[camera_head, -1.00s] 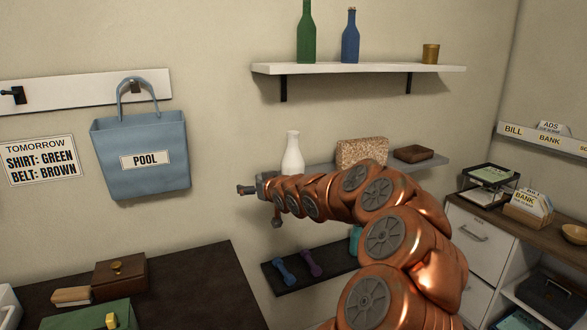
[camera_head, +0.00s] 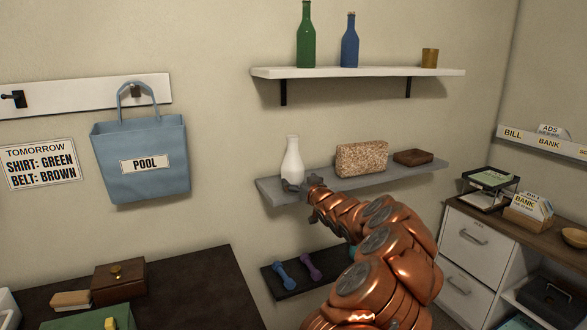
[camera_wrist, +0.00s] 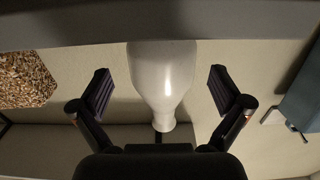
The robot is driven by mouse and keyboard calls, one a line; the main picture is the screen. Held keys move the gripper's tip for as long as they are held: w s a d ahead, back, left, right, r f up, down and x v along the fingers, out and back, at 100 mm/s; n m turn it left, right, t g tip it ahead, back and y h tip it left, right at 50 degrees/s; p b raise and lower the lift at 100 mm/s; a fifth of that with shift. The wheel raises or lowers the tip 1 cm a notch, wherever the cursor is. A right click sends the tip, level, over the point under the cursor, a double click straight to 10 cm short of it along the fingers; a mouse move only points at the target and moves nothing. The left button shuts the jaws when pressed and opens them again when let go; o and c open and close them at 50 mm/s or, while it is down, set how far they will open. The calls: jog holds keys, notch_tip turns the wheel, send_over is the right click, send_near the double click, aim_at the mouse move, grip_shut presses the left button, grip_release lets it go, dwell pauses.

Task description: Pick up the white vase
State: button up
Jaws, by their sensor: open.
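The white vase (camera_head: 292,158) stands upright at the left end of the grey middle shelf (camera_head: 400,170). My gripper (camera_head: 299,186) is in front of the lower part of the vase and hides its base in the head view. In the wrist view, the white vase (camera_wrist: 161,80) appears upside down between the two open fingers of my gripper (camera_wrist: 160,92). A gap shows on each side of the vase, and neither finger touches it.
A speckled block (camera_head: 361,159) and a brown box (camera_head: 413,157) share the shelf to the right. A white shelf (camera_head: 360,72) with bottles hangs above, and a dark shelf (camera_head: 290,292) with dumbbells is below. A blue bag (camera_head: 143,185) hangs at left.

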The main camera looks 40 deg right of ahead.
jog(key=shift+p+x, duration=0.85)
jog(key=shift+x, duration=1.05)
jog(key=shift+w+d, duration=0.1)
jog(key=shift+w, duration=0.45)
jog(key=c, duration=1.5)
